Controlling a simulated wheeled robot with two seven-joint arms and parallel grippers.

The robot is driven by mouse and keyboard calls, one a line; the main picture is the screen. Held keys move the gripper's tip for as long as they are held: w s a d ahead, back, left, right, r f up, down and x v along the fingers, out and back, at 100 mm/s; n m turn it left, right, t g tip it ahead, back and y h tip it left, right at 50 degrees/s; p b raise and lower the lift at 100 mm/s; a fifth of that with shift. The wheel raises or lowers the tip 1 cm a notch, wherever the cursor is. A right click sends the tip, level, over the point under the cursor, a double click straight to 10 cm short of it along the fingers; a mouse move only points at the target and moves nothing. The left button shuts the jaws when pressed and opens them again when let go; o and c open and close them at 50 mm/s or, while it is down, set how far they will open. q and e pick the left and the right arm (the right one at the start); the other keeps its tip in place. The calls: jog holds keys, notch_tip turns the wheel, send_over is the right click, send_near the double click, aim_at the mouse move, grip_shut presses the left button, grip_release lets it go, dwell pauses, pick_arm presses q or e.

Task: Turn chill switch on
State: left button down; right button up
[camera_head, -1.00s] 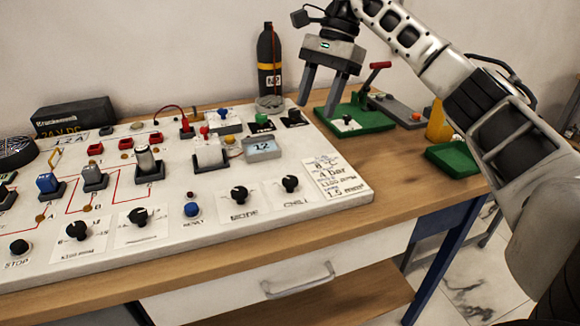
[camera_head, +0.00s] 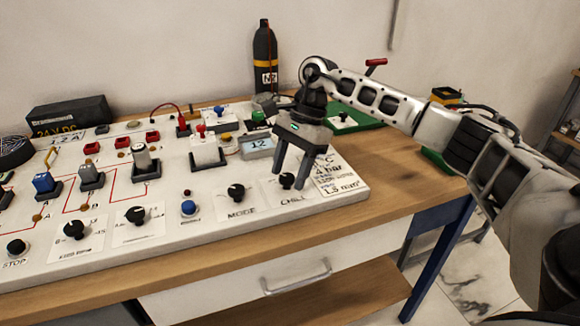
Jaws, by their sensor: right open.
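The chill switch is a black rotary knob (camera_head: 287,180) on a white plate with the label CHILL, near the right end of the white panel (camera_head: 215,220). My right gripper (camera_head: 289,183) is open and points down over the chill knob. Its two fingers stand at either side of the knob in this view. I cannot tell if they touch it. The mode knob (camera_head: 236,192) is just left of it. My left gripper is not in view.
A small display (camera_head: 257,146) reading 12 stands behind the gripper. A labelled card (camera_head: 340,178) lies to the right. A blue reset button (camera_head: 188,207) and more knobs are to the left. A dark gas bottle (camera_head: 265,60) stands at the back. The table's front strip is clear.

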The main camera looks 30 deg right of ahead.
jog(key=c, duration=1)
jog(key=shift+o, duration=0.2)
